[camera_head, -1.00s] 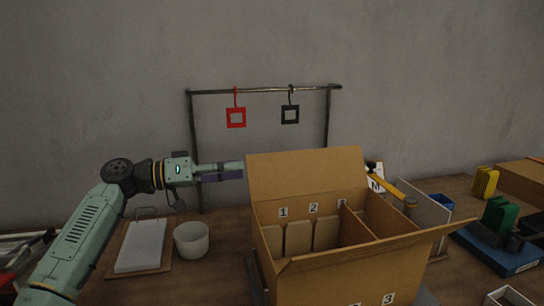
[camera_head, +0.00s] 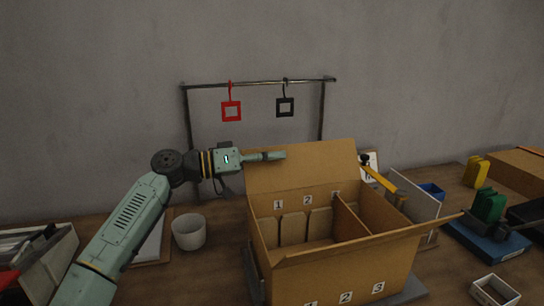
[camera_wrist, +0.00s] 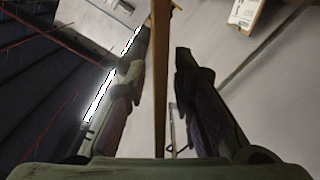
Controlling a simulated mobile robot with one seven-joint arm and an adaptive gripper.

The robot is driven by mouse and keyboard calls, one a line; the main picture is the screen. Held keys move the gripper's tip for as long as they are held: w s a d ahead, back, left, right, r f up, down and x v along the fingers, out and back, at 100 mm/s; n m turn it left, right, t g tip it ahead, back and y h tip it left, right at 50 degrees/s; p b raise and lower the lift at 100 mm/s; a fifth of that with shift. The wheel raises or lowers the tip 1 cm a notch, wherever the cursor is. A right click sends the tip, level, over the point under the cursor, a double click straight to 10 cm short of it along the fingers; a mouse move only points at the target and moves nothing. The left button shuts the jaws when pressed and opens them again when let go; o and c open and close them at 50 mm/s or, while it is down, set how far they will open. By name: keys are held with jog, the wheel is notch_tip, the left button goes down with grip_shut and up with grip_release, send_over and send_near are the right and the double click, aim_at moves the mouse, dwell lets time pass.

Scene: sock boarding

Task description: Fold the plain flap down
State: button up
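The cardboard box (camera_head: 400,268) stands on the table with its top open. Its plain back flap (camera_head: 305,170) stands up, leaning slightly back, with no marks on it. My gripper (camera_head: 272,156) is at the top left part of this flap, overlapping its upper edge. In the wrist view, the flap shows edge-on as a thin brown strip (camera_wrist: 160,95) between the two fingers of my gripper (camera_wrist: 165,45).
Numbered compartments and a divider (camera_head: 348,221) are inside the box. A front flap (camera_head: 370,240) slants outward. A rail (camera_head: 255,84) with red (camera_head: 231,111) and black (camera_head: 285,107) hanging frames stands behind. A white cup (camera_head: 189,232) is left; a yellow-handled tool (camera_head: 380,178) is right.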

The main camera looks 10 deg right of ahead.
jog(key=shift+c, duration=0.5)
grip_shut()
dwell(0.3)
